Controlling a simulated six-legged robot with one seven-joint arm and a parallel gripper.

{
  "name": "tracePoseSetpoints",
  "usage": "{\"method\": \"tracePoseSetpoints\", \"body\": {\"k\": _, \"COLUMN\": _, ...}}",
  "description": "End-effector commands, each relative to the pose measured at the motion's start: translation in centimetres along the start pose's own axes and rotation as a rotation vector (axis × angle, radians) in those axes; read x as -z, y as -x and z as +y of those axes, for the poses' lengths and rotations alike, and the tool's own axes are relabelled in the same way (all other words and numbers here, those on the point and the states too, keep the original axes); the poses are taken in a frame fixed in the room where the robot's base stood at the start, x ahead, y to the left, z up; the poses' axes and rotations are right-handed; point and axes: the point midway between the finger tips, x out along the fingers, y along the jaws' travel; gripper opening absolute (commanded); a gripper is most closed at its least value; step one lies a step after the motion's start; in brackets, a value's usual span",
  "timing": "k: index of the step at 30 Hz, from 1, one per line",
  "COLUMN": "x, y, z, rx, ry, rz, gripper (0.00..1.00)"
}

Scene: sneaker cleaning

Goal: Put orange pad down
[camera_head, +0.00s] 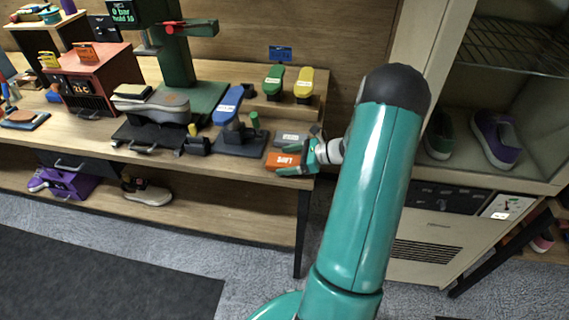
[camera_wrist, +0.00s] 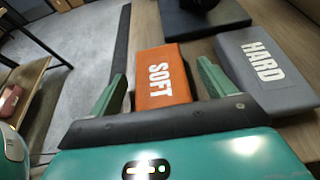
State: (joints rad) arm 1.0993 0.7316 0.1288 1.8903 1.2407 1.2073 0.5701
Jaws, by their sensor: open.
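The orange pad (camera_wrist: 163,88), marked "SOFT", lies flat on the wooden bench top near its front edge. It also shows in the head view (camera_head: 281,160), partly behind my gripper (camera_head: 312,156). In the wrist view my gripper (camera_wrist: 165,92) is open, with one green finger on each side of the orange pad. A small gap shows between the pad and the right finger; the left finger is close to the pad's left side. The grey pad (camera_wrist: 268,68), marked "HARD", lies to the right of the orange pad, apart from it.
Green and yellow brushes (camera_head: 304,84) stand on a raised shelf behind. A tall cabinet (camera_head: 408,60) is at the right. The bench's front edge (camera_head: 205,168) is close to the orange pad.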

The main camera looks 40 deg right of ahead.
Motion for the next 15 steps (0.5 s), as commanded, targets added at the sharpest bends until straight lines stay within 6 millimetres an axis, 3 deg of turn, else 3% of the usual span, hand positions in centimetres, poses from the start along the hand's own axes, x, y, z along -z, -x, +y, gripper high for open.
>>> {"method": "tracePoseSetpoints", "body": {"k": 3, "x": 0.07, "y": -1.08, "z": 0.10, "rx": 0.001, "ry": -0.001, "rz": 0.002, "gripper": 0.82}}
{"method": "tracePoseSetpoints", "body": {"k": 9, "x": 0.04, "y": -1.20, "z": 0.21, "rx": 0.002, "ry": -0.001, "rz": 0.001, "gripper": 0.82}}
{"method": "tracePoseSetpoints", "body": {"k": 15, "x": 0.04, "y": -1.16, "z": 0.27, "rx": 0.003, "ry": -0.002, "rz": 0.001, "gripper": 0.43}}
